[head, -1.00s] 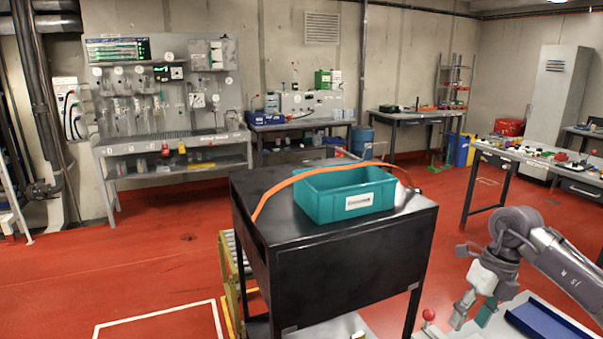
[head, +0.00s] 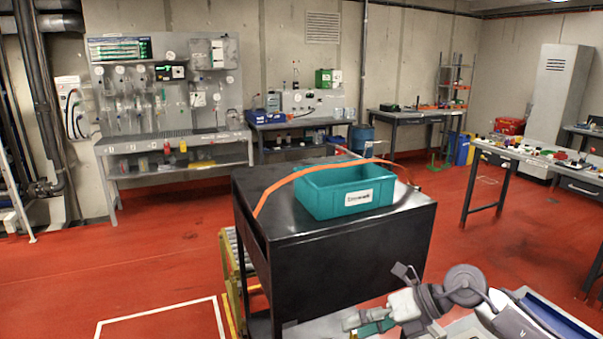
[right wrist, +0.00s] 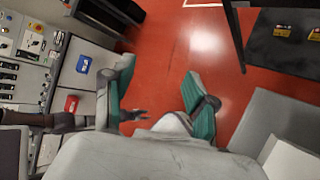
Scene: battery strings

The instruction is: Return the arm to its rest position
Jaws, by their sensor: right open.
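My right gripper (head: 363,323) is low in the head view, in front of the black cabinet's lower right part, with its fingers pointing left. In the right wrist view its two teal-padded fingers (right wrist: 160,95) stand wide apart with red floor between them, so it is open and empty. My right arm is folded in at the lower right of the head view. My left gripper does not show.
A black cabinet (head: 345,268) stands in the middle with a teal bin (head: 330,203) and an orange strip (head: 290,179) on top. Workbenches line the back wall, and a table (head: 540,160) with small parts stands right. Red floor (head: 150,265) is clear at left.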

